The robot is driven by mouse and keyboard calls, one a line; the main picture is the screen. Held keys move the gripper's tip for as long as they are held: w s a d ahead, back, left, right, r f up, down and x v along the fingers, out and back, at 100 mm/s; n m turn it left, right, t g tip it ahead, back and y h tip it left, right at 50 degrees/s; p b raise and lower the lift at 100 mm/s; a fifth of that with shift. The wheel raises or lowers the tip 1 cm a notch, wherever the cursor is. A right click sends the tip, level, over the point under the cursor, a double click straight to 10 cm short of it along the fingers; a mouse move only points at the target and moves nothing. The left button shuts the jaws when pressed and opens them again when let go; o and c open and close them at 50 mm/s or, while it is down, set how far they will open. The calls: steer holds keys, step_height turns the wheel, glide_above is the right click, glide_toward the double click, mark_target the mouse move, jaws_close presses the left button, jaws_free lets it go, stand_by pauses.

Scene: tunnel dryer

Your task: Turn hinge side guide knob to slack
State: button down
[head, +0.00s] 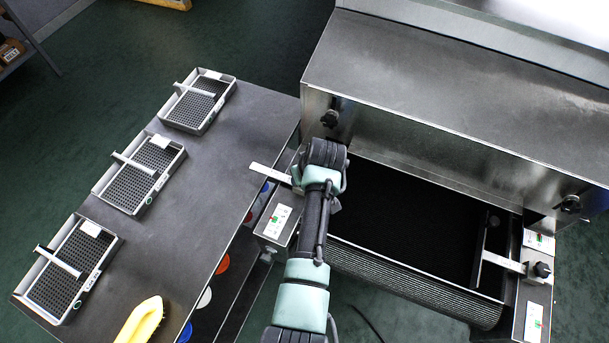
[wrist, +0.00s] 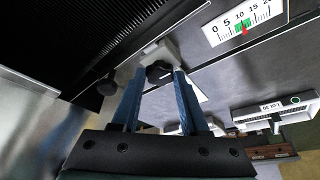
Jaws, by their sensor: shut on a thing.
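The black guide knob (wrist: 158,72) on the left side of the dryer's infeed sits on a pale clamp block (wrist: 162,50). My gripper (wrist: 160,76) is shut on this knob, with one blue finger on each side of it in the wrist view. In the head view my arm hides the knob and fingertips; the pale guide bar (head: 270,173) sticks out to the left. A scale (wrist: 243,24) near the knob has a green band and a red mark near 10. The opposite guide knob (head: 542,270) stands free on the right.
Black hood knobs (head: 330,118) (head: 570,204) are on the dryer's front, one close to my arm. The dark belt (head: 410,225) is empty. A grey table (head: 200,190) on the left bears several mesh trays (head: 97,264) and a yellow object (head: 140,322).

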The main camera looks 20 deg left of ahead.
steer(key=shift+c, duration=2.1)
jaws_free()
steer(key=v, duration=1.3)
steer(key=shift+w, duration=0.2)
